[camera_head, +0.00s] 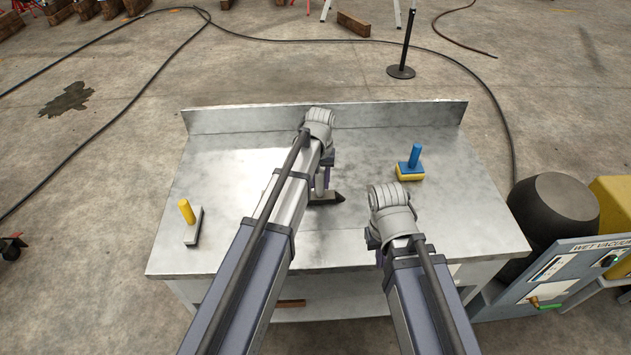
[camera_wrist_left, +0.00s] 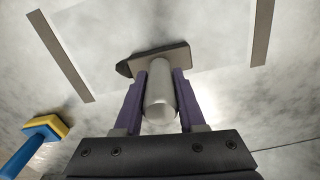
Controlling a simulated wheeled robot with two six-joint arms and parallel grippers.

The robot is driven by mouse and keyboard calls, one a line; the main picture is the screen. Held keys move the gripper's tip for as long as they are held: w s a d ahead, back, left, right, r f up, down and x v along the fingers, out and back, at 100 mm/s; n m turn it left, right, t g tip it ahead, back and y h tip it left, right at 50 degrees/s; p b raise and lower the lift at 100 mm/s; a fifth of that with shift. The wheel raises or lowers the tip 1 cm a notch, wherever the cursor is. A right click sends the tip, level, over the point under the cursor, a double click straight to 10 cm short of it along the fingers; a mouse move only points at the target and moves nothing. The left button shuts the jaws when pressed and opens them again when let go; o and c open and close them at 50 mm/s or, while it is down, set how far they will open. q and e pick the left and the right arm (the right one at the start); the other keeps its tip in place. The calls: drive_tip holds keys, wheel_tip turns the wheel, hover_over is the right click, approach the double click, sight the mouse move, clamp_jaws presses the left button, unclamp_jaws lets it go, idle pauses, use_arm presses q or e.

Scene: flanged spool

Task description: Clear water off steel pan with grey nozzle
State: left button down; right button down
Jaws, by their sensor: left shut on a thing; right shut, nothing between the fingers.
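My left gripper (camera_head: 323,184) is shut on the upright grey handle (camera_wrist_left: 160,100) of a nozzle. The nozzle's flat, dark, pointed head (camera_head: 327,198) is low over the middle of the steel top (camera_head: 230,245). I cannot tell whether it touches. The nozzle also shows in the left wrist view, with purple fingers on both sides of its handle. My right gripper (camera_head: 373,240) is shut and empty over the front right of the steel top; its arm hides most of it. No separate pan stands out. Pale glossy areas show on the steel, but I cannot tell water from reflection.
A blue-handled yellow block (camera_head: 410,170) stands at back right. A raised steel wall (camera_head: 240,118) closes the back. A wet vacuum (camera_head: 570,270) and dark drum (camera_head: 555,205) stand right of the table.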

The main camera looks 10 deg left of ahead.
use_arm(q)
drive_tip(key=shift+w+d+f, duration=0.1)
drive_tip(key=shift+w+d, duration=0.05)
drive_tip(key=shift+d, duration=0.4)
drive_tip(key=shift+w+d, duration=0.15)
drive_tip(key=shift+d, duration=0.4)
drive_tip(key=shift+w+d, duration=0.3)
drive_tip(key=shift+d, duration=0.55)
drive_tip(key=shift+w+d, duration=0.25)
drive_tip(key=shift+d, duration=0.55)
drive_tip(key=shift+d, duration=0.15)
drive_tip(key=shift+w+d, duration=0.2)
drive_tip(key=shift+d, duration=0.55)
drive_tip(key=shift+w+d, duration=0.15)
drive_tip(key=shift+d, duration=0.55)
